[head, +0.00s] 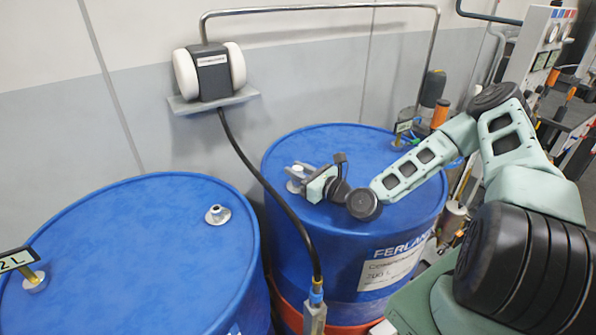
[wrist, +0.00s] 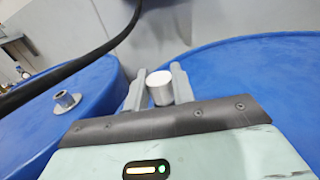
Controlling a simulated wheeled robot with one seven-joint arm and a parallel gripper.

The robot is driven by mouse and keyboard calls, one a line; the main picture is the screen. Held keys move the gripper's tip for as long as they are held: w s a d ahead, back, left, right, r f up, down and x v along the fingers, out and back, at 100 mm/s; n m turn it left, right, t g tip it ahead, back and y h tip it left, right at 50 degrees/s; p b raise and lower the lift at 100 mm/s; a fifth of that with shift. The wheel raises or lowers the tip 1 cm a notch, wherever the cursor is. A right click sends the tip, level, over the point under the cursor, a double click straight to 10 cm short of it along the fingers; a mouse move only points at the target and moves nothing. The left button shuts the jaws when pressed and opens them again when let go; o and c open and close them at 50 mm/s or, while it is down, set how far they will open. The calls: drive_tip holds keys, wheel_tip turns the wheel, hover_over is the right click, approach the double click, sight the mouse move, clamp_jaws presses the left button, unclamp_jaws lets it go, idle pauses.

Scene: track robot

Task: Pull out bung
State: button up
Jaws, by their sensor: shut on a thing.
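The right blue drum (head: 330,145) stands against the wall, with a printed label on its side. My gripper (head: 297,173) is low over the left part of its top. The wrist view shows the two grey fingers (wrist: 160,88) shut on a short pale cylinder, the bung (wrist: 160,80), with one finger on each side. In the head view a pale round piece (head: 294,187) shows just below the fingers, at the drum top. I cannot tell whether the bung is seated or raised.
The left blue drum (head: 130,230) has a metal fitting (head: 217,215) and a level tag (head: 16,260). A black hose (head: 253,165) hangs from the wall unit (head: 210,72) between the drums. A tool-filled rack (head: 560,95) stands at right.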

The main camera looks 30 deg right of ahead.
drive_tip(key=shift+r+p, duration=1.65)
drive_tip(key=shift+r, duration=0.85)
drive_tip(key=shift+a, duration=0.1)
